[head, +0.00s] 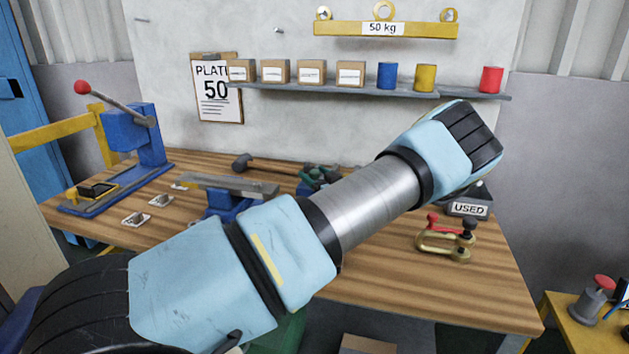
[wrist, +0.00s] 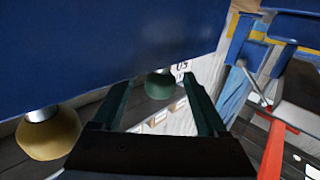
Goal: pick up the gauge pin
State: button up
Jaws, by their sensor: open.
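I cannot make out the gauge pin for sure in either view. In the wrist view my gripper (wrist: 157,79) is open, its two dark green fingers apart with nothing held between them. A green rounded knob (wrist: 160,86) on a short metal stem shows between the fingertips, seemingly beyond them. A yellow-brown rounded knob (wrist: 48,133) on a similar stem is at the left. Both stems meet the lower edge of a large blue surface (wrist: 100,45). In the head view my arm crosses the picture, and my gripper is not visible there.
In the head view the wooden workbench (head: 380,285) holds a blue lever press (head: 140,140), a hammer (head: 255,163), a brass-coloured clamp (head: 443,243) and a dark "USED" bin (head: 468,208). A shelf (head: 440,94) with boxes and coloured cans is on the wall. My arm hides the bench's middle.

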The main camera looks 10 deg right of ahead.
grip_shut()
dwell(0.5)
